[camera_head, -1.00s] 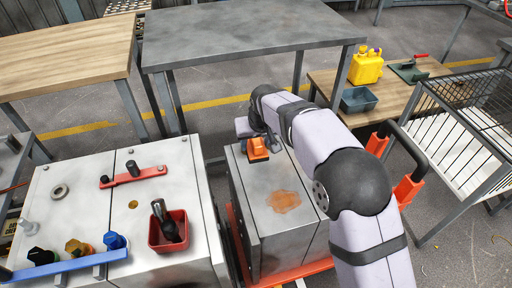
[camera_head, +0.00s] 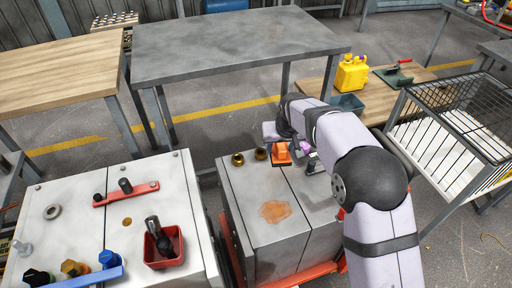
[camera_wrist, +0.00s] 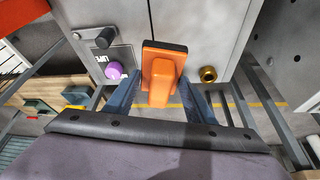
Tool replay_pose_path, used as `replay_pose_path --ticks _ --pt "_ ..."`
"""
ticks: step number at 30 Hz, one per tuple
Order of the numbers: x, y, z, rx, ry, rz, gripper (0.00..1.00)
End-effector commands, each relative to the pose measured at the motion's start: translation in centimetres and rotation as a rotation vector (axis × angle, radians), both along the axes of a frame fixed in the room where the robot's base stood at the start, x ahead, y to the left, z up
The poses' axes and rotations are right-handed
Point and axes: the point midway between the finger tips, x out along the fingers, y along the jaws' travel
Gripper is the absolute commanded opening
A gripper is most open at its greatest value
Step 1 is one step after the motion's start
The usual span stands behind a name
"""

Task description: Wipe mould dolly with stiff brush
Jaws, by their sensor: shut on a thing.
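The mould dolly (camera_head: 236,200) is a grey metal block on an orange-red base, seen in the head view. A brown-orange stain (camera_head: 275,211) lies on its top, nearer the front. My gripper (camera_wrist: 160,98) is shut on the stiff brush (camera_wrist: 162,72), which has an orange body and a dark edge. In the head view the brush (camera_head: 281,153) is at the far edge of the dolly's top, beyond the stain and apart from it. I cannot tell whether its bristles touch the metal.
Brass fittings (camera_head: 238,159) stand left of the brush on the dolly's far side; a purple knob (camera_wrist: 113,70) shows in the wrist view. A white-topped cabinet with a red bin (camera_head: 164,246) stands left. A wire cage (camera_head: 455,110) stands right. A grey table (camera_head: 230,50) is behind.

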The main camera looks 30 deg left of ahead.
Motion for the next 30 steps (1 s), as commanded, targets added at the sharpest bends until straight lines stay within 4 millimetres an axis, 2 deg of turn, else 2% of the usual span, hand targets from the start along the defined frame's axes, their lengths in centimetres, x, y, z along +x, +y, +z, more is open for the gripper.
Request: replay_pose_path --ticks 1,6,9,12,20,30 --pt "0.9 -1.8 0.3 -0.001 0.002 -0.034 0.32" --pt "2.5 -6.6 -0.5 -0.002 0.003 -0.148 0.32" --pt "2.2 -8.6 -1.3 -0.001 0.003 -0.190 0.32" --pt "1.5 -9.8 -2.0 0.000 0.002 -0.154 0.32" --pt "-0.3 -10.4 -3.0 0.001 0.001 0.030 0.32" --pt "-3.1 -9.6 -3.6 0.003 0.002 0.357 0.32"
